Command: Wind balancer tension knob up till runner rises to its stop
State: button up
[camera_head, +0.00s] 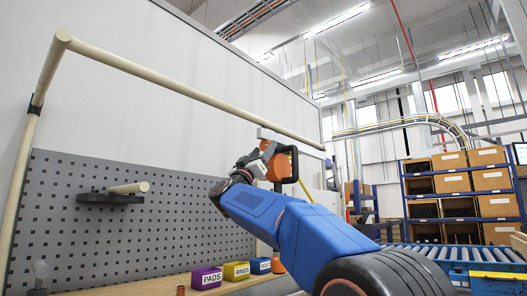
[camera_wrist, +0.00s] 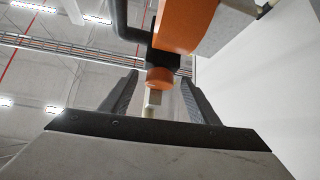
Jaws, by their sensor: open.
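The balancer (camera_head: 282,162), an orange and black housing, hangs by the tan overhead rail (camera_head: 190,94). Its orange body (camera_wrist: 184,24) fills the top of the wrist view. A round orange knob (camera_wrist: 159,77) sticks out below that body. My gripper (camera_wrist: 158,82) is open, with one dark finger on each side of the knob and a visible gap on both sides. In the head view my arm reaches up to the balancer, and its wrist hides the fingertips and the knob. I cannot make out the runner for certain.
A grey pegboard (camera_head: 75,235) with a rod on a dark bracket (camera_head: 110,198) stands at left. On the bench are a purple PADS bin (camera_head: 206,279), a yellow RINGS bin (camera_head: 236,271) and a blue bin (camera_head: 260,266). A roller conveyor (camera_head: 455,254) and box shelving (camera_head: 455,185) stand at right.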

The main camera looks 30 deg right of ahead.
jog(key=shift+w+d+r, duration=0.1)
jog(key=shift+d+r, duration=0.1)
jog(key=shift+r, duration=0.05)
jog(key=shift+c, duration=0.6)
jog(key=c, duration=0.9)
jog(key=shift+w+a+m+g+h, duration=0.15)
jog(key=shift+m+g+h, duration=0.4)
jog(key=shift+m+g, duration=0.8)
jog(key=shift+w+d+m+g+h, duration=0.15)
jog(key=shift+m+g+h, duration=0.4)
jog(key=shift+m+g, duration=0.75)
jog(key=shift+a+m+g, duration=0.15)
jog(key=shift+m+g, duration=2.1)
jog(key=shift+m, duration=0.2)
jog(key=o, duration=1)
